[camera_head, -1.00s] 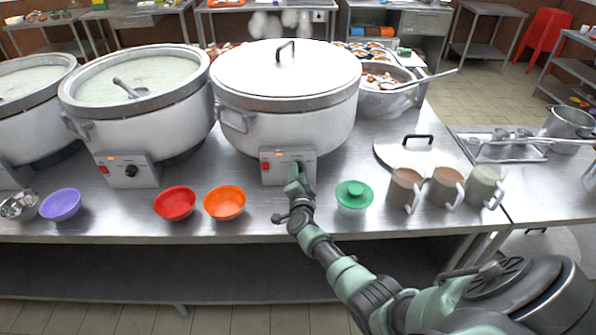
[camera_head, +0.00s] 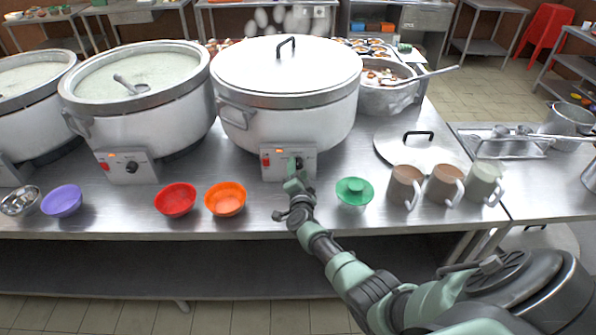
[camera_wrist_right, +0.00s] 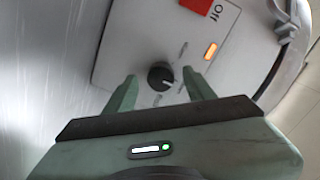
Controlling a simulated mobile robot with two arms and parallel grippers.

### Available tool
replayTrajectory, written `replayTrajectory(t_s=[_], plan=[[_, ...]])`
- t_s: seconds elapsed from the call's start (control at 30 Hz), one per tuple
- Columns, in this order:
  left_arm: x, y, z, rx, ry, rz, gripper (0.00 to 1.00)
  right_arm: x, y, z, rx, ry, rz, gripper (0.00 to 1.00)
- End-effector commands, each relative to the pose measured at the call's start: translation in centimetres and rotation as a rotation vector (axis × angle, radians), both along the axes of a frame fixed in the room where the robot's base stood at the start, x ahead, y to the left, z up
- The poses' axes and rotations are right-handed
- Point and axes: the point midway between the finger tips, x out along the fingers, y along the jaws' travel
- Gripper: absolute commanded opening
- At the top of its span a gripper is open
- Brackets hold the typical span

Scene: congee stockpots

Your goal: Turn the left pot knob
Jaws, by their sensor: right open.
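A lidded white pot (camera_head: 285,110) stands right of two open pots of congee. Its control panel (camera_head: 272,174) has a red switch, a lit orange lamp and a black knob (camera_head: 299,163). My right gripper (camera_head: 296,172) is open in front of this panel. In the right wrist view, the black knob (camera_wrist_right: 160,74) lies between the two green fingertips, with a gap on each side and no visible contact. The middle pot (camera_head: 150,117) has its own panel and black knob (camera_head: 131,167), away from my gripper. The far-left pot (camera_head: 28,112) is cut by the picture edge. My left gripper is not in view.
An orange bowl (camera_head: 225,199), a red bowl (camera_head: 175,201) and a purple bowl (camera_head: 62,201) line the table front. A flat lid (camera_head: 432,151) lies behind the mugs.

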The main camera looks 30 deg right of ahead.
Motion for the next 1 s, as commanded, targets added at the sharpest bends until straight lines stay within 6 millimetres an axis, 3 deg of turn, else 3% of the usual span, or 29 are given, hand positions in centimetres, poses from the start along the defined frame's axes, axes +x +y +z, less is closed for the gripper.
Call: replayTrajectory(t_s=[0.17,0.4,0.6,1.0], plan=[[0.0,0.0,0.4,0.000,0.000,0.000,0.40,-0.8,0.6,0.1,0.002,0.001,0.001,0.54],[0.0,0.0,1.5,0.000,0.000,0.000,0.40,-4.4,2.6,0.4,0.003,0.001,0.000,0.54],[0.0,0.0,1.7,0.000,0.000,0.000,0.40,-6.4,3.7,0.5,0.002,0.001,0.000,0.54],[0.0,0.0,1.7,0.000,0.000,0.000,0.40,-6.7,3.9,0.5,-0.001,0.000,0.000,0.54]])
